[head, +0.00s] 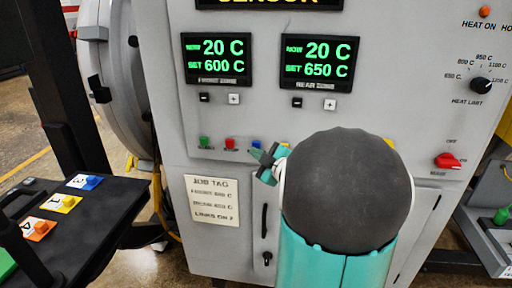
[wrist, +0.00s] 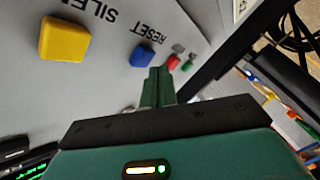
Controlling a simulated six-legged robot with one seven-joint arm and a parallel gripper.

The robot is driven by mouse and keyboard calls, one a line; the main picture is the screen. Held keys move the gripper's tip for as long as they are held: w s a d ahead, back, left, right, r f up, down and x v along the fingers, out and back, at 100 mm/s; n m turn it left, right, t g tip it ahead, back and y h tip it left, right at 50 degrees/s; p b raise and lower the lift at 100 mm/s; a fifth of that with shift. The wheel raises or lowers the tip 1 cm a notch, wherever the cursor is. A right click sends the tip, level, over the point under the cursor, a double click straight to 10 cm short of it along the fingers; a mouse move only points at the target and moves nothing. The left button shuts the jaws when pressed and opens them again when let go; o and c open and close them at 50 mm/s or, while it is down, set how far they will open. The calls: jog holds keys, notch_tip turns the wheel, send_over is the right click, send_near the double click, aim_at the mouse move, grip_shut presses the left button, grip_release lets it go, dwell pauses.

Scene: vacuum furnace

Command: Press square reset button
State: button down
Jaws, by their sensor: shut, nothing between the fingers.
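The blue square button (head: 256,144) sits on the grey furnace panel, at the right of a row with a green and a red button. It also shows in the wrist view (wrist: 142,55) beside the printed word RESET. My gripper (head: 266,160) is just below and right of the blue button in the head view. In the wrist view my gripper (wrist: 158,72) is shut and empty, with its tips close to the blue button. I cannot tell whether they touch. My dark round arm link hides part of the panel in the head view.
The yellow button (wrist: 65,38) by the SILENCE label lies on the other side of RESET from the red button (wrist: 174,61). The green button (head: 204,142) is farther left. A black tray (head: 110,212) with numbered blocks stands left. A red knob (head: 448,161) is at right.

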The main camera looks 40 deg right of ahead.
jog(key=shift+w+d, duration=0.2)
jog(key=shift+d, duration=0.1)
jog(key=shift+w+d, duration=0.3)
jog(key=shift+d, duration=0.05)
dwell(0.8)
jog(key=shift+s+a, duration=0.55)
jog(key=shift+a, duration=0.15)
jog(key=s+a, duration=0.1)
jog(key=a, duration=0.1)
jog(key=s+a, duration=0.2)
dwell(0.6)
dwell(0.8)
